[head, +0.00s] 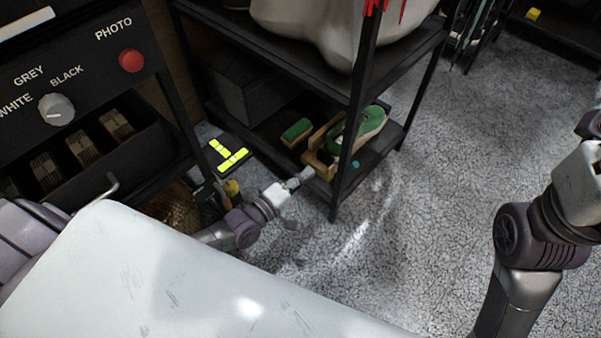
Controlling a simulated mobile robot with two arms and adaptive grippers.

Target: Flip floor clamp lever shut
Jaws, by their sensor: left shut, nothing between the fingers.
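My left gripper (303,178) reaches in low from the left, over the floor by the front edge of the rack's lowest shelf. Its fingers look closed and hold nothing. Just beyond its fingertips is a tan wooden clamp-like frame (313,158), beside a green and cream sneaker (368,128) on that shelf. A rack post partly hides both. I cannot make out which part is the lever or how it is set; fingertip contact is also unclear. My right arm shows at the right, but its gripper is outside the picture.
The black rack's front post (347,165) stands right of my left gripper. A green block (296,131) lies on the low shelf. A black plate with yellow marks (227,154) lies left. A control panel (75,75) stands upper left. Grey floor (430,180) is clear at right.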

